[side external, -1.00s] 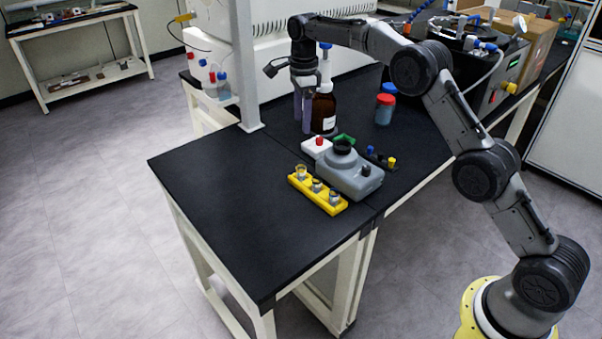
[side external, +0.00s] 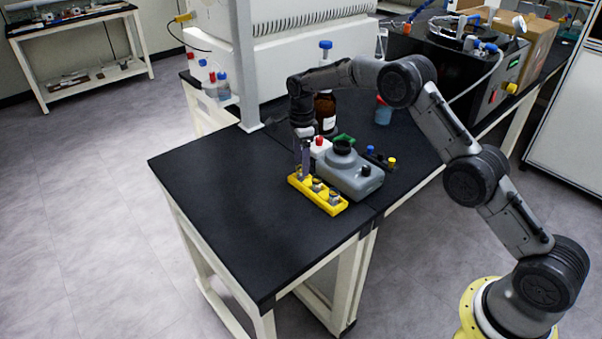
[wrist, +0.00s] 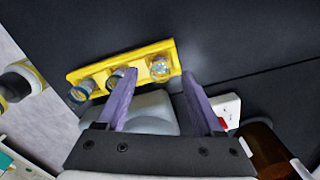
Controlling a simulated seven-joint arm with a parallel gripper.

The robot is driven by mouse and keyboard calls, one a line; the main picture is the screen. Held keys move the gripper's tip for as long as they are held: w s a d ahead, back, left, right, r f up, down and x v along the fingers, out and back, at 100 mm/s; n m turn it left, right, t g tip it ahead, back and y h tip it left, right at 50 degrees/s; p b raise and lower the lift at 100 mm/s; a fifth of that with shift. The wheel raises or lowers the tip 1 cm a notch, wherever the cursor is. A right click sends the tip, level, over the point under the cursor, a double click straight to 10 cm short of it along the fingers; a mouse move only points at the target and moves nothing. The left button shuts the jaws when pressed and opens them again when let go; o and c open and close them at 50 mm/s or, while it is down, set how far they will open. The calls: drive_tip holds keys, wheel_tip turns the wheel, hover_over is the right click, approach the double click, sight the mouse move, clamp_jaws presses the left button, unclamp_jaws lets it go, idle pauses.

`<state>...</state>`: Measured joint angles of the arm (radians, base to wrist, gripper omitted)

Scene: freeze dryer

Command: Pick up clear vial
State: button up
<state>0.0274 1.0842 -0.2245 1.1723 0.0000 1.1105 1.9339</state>
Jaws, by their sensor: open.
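A yellow rack (side external: 326,202) on the black bench holds three small clear vials in a row. In the side view the middle vial (side external: 317,185) and the right vial (side external: 333,197) show, while my gripper (side external: 303,172) largely covers the left one. In the wrist view the rack (wrist: 98,69) lies across the upper middle. Its right vial (wrist: 160,68) appears between my two purple fingertips (wrist: 159,76). The middle vial (wrist: 114,80) is partly hidden by the left finger, and the left vial (wrist: 82,90) is clear of it. My gripper is open, with no contact visible.
A grey device with a black cap (side external: 345,172) stands right behind the rack. A white box with a red knob (side external: 319,147) and a brown bottle (side external: 326,113) stand beyond. The bench front left of the rack (side external: 235,195) is free.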

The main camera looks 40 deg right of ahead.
drive_tip(key=shift+f, duration=1.1)
clamp_jaws()
